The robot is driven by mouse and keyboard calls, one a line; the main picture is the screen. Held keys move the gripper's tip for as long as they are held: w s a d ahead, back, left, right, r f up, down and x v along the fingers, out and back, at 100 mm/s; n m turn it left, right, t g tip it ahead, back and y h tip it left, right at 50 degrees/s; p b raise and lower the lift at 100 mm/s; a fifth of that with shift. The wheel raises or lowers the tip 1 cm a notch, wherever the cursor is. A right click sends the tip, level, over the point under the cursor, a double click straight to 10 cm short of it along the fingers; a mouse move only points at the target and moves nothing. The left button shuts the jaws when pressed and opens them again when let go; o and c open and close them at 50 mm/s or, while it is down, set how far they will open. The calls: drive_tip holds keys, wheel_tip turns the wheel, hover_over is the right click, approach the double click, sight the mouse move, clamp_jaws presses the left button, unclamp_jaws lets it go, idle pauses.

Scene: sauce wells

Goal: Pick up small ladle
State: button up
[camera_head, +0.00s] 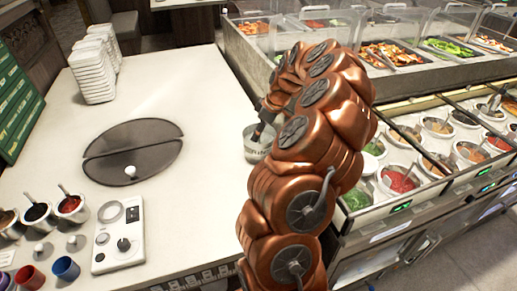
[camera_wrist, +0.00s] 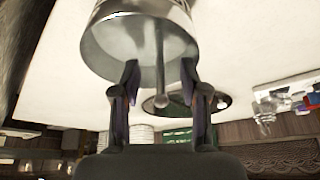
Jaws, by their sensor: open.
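A silver metal pot (camera_wrist: 110,40) fills the top of the tilted wrist view. A thin ladle handle (camera_wrist: 161,70) with a round knob at its end runs out of it; the ladle's bowl is not visible. My gripper (camera_wrist: 160,80) is open, with one finger on each side of this handle. Whether a finger touches the handle or pot I cannot tell. In the head view the pot (camera_head: 254,153) stands on the white counter, partly behind my copper arm. A dark part of my gripper (camera_head: 258,132) shows at the pot's rim.
The white counter (camera_head: 190,225) is mostly clear left of the arm. It bears a dark round lid (camera_head: 115,150), a control panel (camera_head: 120,250), stacked white containers (camera_head: 92,75) and small sauce pots (camera_head: 38,215). Food wells with sauce bowls (camera_head: 400,178) lie right of the arm.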

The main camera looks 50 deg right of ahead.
clamp_jaws()
idle(0.4)
drive_tip(key=shift+r+b, duration=1.4)
drive_tip(key=shift+r, duration=3.65)
